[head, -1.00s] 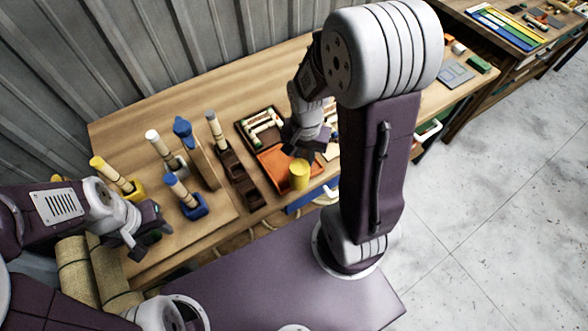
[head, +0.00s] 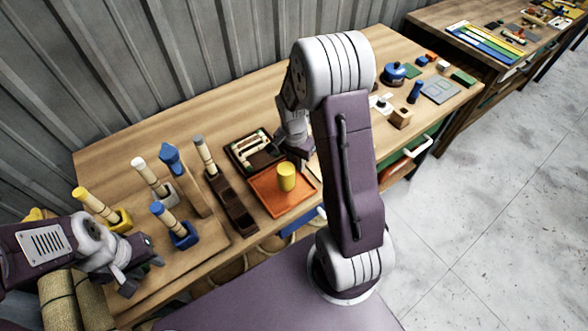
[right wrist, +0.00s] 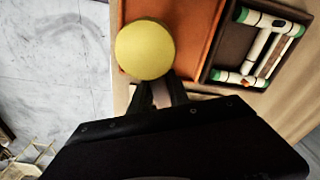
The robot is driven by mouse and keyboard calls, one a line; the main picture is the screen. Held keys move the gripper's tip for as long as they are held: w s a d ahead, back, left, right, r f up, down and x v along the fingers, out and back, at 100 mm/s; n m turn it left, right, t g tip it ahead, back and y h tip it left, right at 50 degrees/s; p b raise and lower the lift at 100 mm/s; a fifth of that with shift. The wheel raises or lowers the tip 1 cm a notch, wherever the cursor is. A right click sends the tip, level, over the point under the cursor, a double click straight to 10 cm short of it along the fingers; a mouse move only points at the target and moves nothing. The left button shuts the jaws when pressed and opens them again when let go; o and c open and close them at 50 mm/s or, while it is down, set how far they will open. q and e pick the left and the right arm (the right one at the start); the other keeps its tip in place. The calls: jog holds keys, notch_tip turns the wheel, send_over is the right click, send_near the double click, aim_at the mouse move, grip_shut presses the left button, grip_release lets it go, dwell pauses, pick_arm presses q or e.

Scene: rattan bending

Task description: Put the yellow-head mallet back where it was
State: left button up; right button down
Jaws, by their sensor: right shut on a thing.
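The yellow mallet head (head: 287,177) is a short upright cylinder in front of my right gripper (head: 300,158), over the orange tray (head: 278,207). In the right wrist view the round yellow face (right wrist: 145,50) sits at the fingertips of my right gripper (right wrist: 160,95), which is shut on the mallet. Its handle is hidden. I cannot tell whether the head touches the tray. My left gripper (head: 142,276) is open and empty at the front left of the bench.
Blocks holding tools with yellow (head: 90,203), white (head: 148,175) and blue (head: 170,220) ends stand at the left. A brown slotted block (head: 232,207) stands left of the orange tray. A dark tray (head: 240,150) with white and green pieces lies behind. A second bench is farther right.

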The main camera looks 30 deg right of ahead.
jog(key=shift+w+a+f, duration=0.1)
jog(key=shift+w+f, duration=0.1)
jog(key=shift+w, duration=0.1)
notch_tip(320, 180, down, 4)
jog(key=shift+s+r, duration=0.1)
jog(key=shift+r, duration=0.15)
jog(key=shift+f, duration=0.3)
jog(key=shift+f, duration=0.15)
jog(key=c, duration=1.3)
grip_release()
jog(key=shift+o, duration=0.2)
